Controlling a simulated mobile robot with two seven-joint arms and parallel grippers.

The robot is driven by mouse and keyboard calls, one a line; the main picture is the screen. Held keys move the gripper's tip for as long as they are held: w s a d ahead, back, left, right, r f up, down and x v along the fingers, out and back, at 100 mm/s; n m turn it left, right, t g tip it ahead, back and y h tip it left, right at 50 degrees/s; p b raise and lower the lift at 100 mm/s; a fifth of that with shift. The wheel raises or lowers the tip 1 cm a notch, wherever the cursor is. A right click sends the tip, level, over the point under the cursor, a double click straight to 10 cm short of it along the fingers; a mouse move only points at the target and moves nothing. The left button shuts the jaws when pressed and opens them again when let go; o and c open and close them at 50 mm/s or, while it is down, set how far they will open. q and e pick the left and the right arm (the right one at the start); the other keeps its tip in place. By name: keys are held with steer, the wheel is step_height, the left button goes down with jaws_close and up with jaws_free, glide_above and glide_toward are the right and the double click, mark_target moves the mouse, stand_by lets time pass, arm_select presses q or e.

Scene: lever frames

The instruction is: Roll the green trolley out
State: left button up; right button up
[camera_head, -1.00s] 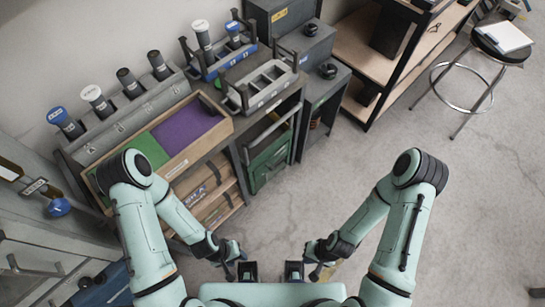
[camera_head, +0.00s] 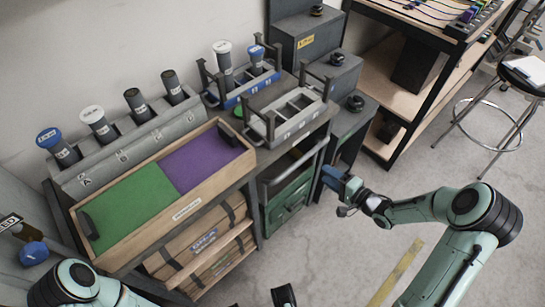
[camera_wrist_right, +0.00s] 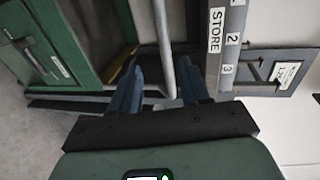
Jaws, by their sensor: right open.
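The green trolley (camera_head: 290,200) stands in the bay under the bench, right of the wooden shelves. Its grey bar handle (camera_head: 296,160) runs across above its front. The trolley (camera_wrist_right: 45,45) fills the upper left of the right wrist view. There, a grey bar (camera_wrist_right: 163,40) shows between the two blue-grey fingers of my right gripper (camera_wrist_right: 160,80). The fingers stand apart and are not closed on it. In the head view my right gripper (camera_head: 336,183) is just right of the trolley's front.
A wooden tray (camera_head: 178,212) with green and purple panels lies on the bench, beside racks of labelled cylinders (camera_head: 125,130). A dark cabinet (camera_head: 345,120) stands right of the trolley bay. A stool (camera_head: 525,85) is far right. The floor in front is largely clear.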

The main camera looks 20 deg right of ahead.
mark_target(302, 158)
steer(key=b+x, duration=0.1)
steer(key=x, duration=0.3)
steer(key=b+x, duration=0.1)
steer(key=x, duration=0.3)
steer(key=b+x, duration=0.1)
steer(key=x, duration=0.3)
steer(key=shift+w+a+r, duration=0.1)
steer(key=shift+w+r, duration=0.05)
steer(key=shift+r, duration=0.1)
arm_select(q)
steer(key=w+a+f+t, duration=0.1)
steer(key=w+f, duration=0.3)
steer(key=shift+a+y, duration=0.3)
steer(key=shift+a, duration=0.1)
arm_select(e)
steer(key=shift+w+a, duration=0.2)
steer(key=shift+w, duration=0.25)
jaws_close()
